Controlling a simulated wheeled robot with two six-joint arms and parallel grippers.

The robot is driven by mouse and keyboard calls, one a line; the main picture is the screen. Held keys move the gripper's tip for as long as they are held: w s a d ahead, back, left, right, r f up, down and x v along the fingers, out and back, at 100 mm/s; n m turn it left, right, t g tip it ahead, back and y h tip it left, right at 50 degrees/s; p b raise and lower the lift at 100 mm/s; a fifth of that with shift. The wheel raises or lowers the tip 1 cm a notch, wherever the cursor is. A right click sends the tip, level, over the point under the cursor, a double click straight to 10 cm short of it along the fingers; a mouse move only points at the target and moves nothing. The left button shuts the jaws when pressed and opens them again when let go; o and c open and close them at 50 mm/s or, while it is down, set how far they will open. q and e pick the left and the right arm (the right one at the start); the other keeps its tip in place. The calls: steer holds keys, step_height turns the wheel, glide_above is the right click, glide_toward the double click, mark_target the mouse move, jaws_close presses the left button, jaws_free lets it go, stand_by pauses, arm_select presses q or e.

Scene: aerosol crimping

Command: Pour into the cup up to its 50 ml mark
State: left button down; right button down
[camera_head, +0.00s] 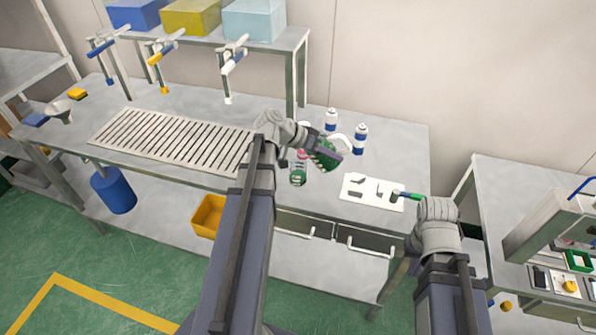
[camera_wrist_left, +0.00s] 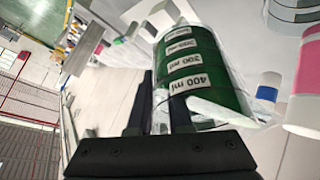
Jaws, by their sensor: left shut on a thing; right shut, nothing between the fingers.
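My left gripper (camera_head: 308,142) is shut on a jug (camera_head: 325,154) of green liquid, tilted above the table. In the left wrist view the jug (camera_wrist_left: 195,70) shows labels including 400 ml and 300 ml, and the gripper's dark fingers (camera_wrist_left: 160,100) are at its side. A small clear cup (camera_head: 298,175) stands on the table just left of and below the jug, with green showing in it; its marks are too small to read. My right gripper (camera_head: 418,208) is shut and empty at the table's right end; its fingertips are mostly hidden.
Two white-and-blue cans (camera_head: 361,139) stand behind the jug. A white board (camera_head: 372,192) with dark cutouts lies to the right, with a green-handled tool (camera_head: 407,195) at its edge. A slatted rack (camera_head: 170,138) covers the table's left half. Tools hang from the shelf above.

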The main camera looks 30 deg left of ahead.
arm_select(q)
steer(key=shift+r+y+p, duration=0.6)
steer(key=shift+p, duration=0.8)
steer(key=y+p, duration=0.1)
steer(key=g+p, duration=0.1)
steer(key=p, duration=0.1)
steer(key=shift+a+r+m+y, duration=0.2)
steer(key=shift+r+m+y, duration=0.1)
steer(key=shift+y, duration=0.1)
steer(key=shift+f, duration=0.1)
steer(key=shift+f, duration=0.1)
steer(key=shift+s+a+f+y, duration=0.1)
steer(key=shift+a+f+y, duration=0.1)
steer(key=shift+y, duration=0.3)
steer(key=shift+s+a+f+g+y, duration=0.1)
steer(key=shift+a+f+g+y, duration=0.2)
steer(key=shift+f+y, duration=0.2)
steer(key=shift+a+f+g+y, duration=0.2)
steer(key=shift+f+g+y, duration=0.15)
steer(key=shift+y, duration=0.25)
